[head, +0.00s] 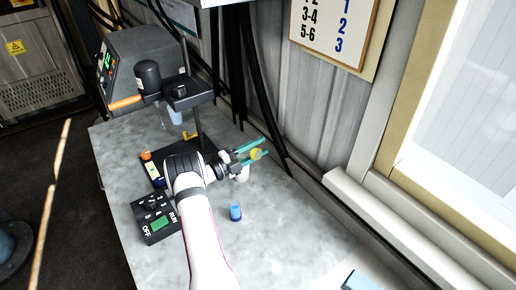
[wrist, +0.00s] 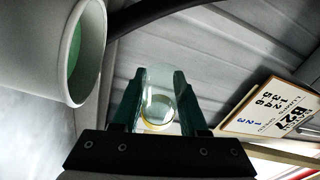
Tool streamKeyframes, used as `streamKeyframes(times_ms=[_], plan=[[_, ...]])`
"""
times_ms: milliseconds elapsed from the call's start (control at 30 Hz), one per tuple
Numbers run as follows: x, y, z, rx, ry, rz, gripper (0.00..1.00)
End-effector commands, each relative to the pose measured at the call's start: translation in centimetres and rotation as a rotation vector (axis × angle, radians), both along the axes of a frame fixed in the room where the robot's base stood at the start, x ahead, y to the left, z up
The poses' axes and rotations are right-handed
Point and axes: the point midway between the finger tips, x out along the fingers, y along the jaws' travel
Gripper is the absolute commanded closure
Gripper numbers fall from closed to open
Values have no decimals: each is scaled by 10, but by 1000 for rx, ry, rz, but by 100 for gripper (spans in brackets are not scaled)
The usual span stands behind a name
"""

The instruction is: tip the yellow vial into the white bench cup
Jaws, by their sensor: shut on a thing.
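My gripper (head: 252,152) has green fingers, shut on the yellow vial (head: 256,154), which is held above the bench. In the wrist view the gripper (wrist: 158,100) has the clear vial (wrist: 158,103) between its fingers, with a yellow ring at its near end. The vial looks tipped well over from upright; its contents cannot be made out. The white bench cup (head: 243,175) stands just below the fingers, partly hidden by my gripper. In the wrist view the cup (wrist: 62,50) is large at the left, its mouth apart from the vial and greenish inside.
A blue vial (head: 235,212) stands on the grey bench (head: 275,235) near my forearm. A control box (head: 157,222) marked OFF and RUN lies left of it. The disperser (head: 150,80) rises behind, with an orange-capped vial (head: 146,155) near its base. Dark cables hang along the wall.

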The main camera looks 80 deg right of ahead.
Motion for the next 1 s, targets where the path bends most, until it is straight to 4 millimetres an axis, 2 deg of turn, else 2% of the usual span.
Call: streamKeyframes(times_ms=[333, 800, 1000], plan=[[-3, 1, 1, 0, 0, -1, 100], [-38, 17, 9, 0, 2, -1, 100], [-46, 21, 10, -1, -1, -1, 100]])
